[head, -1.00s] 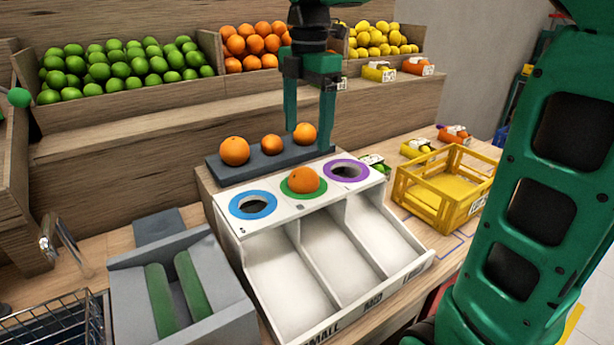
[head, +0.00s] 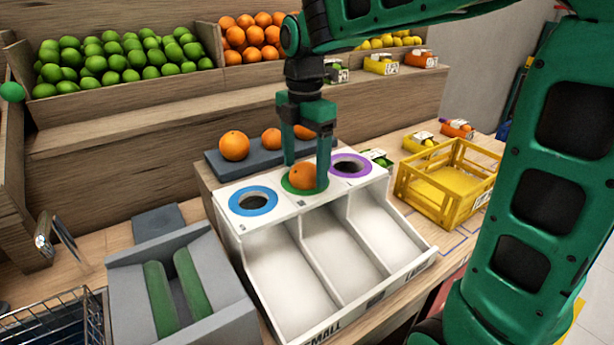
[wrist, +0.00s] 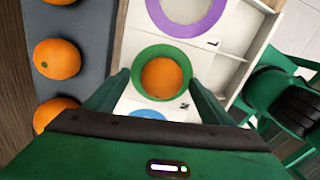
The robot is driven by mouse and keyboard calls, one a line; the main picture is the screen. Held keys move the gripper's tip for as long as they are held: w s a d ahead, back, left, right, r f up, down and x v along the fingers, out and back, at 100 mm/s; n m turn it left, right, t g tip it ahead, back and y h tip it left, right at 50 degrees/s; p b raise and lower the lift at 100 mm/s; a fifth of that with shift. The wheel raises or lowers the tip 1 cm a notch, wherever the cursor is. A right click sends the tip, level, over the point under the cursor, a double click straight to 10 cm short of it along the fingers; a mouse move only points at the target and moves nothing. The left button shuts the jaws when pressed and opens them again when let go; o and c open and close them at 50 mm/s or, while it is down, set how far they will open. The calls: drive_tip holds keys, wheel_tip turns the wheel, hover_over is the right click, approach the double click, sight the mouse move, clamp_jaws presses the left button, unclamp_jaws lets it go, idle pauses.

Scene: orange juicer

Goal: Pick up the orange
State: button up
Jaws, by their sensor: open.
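An orange (head: 302,176) sits in the green-ringed hole (head: 288,188), the middle one of three holes on top of a white sorting box. My gripper (head: 306,176) is open above this hole, with its two fingers pointing down on either side of the orange. In the wrist view, the orange (wrist: 162,78) lies inside the green ring (wrist: 140,92), ahead of and between the fingers (wrist: 160,95). I cannot tell whether the fingers touch it. Three more oranges rest on the dark grey tray behind, such as the left one (head: 234,145).
The blue-ringed hole (head: 253,201) and purple-ringed hole (head: 350,165) flank the middle one and look empty. A yellow crate (head: 447,186) stands right of the box. A grey juicer-like unit with green rollers (head: 190,282) is front left. Fruit bins line the back shelf.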

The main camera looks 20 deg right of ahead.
drive_tip(key=shift+f, duration=0.5)
drive_tip(key=c, duration=1.3)
drive_tip(key=shift+r, duration=0.1)
drive_tip(key=shift+r, duration=0.1)
